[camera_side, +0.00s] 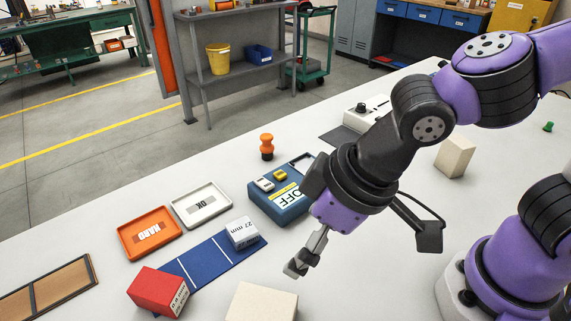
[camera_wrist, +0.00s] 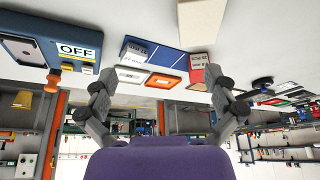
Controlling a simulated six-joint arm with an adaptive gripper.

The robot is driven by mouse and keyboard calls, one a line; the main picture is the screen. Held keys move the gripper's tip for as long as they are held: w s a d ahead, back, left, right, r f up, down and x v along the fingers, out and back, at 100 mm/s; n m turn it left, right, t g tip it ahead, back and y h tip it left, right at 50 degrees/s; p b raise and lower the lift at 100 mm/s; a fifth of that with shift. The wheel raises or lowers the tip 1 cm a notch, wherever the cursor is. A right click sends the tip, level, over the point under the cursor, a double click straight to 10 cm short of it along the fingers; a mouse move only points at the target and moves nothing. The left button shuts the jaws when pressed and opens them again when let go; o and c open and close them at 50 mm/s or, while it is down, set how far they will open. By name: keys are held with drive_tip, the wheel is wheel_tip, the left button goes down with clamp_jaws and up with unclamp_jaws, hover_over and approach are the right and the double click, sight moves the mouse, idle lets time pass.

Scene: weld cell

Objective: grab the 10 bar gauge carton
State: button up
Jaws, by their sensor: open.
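No carton in view has a label that I can read as 10 bar. A red carton (camera_side: 157,288) with a white label stands at the near end of the blue mat; its lettering is not clear to me. It also shows in the wrist view (camera_wrist: 197,72). A white carton (camera_side: 242,232) marked "27 mm" is at the mat's far end. A plain cream block (camera_side: 262,303) is at the front edge of the side view, its visible faces unlabelled. My gripper (camera_side: 305,262) is open and empty above the table, right of the white carton; its spread fingers show in the wrist view (camera_wrist: 160,98).
A blue OFF box (camera_side: 286,207) stands behind my gripper, with an orange knob (camera_side: 267,146) beyond it. An orange HARD tray (camera_side: 149,236) and a white OK tray (camera_side: 202,205) lie behind the blue mat (camera_side: 205,262). Another cream block (camera_side: 455,157) is at right.

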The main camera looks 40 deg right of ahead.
sight(266, 308)
drive_tip(key=shift+n, duration=0.6)
drive_tip(key=a, duration=0.1)
drive_tip(key=s+a+f, duration=0.1)
drive_tip(key=s+a, duration=0.1)
drive_tip(key=a, duration=0.1)
drive_tip(key=shift+s+f, duration=0.15)
drive_tip(key=shift+f, duration=0.25)
drive_tip(key=x, duration=0.4)
drive_tip(key=shift+s+a+f, duration=0.2)
drive_tip(key=shift+a+f, duration=0.05)
drive_tip(key=shift+a, duration=0.05)
drive_tip(key=shift+a+x, duration=0.15)
drive_tip(key=shift+x, duration=1.35)
drive_tip(key=shift+a+x, duration=0.15)
drive_tip(key=shift+x, duration=1.35)
drive_tip(key=c, duration=1.2)
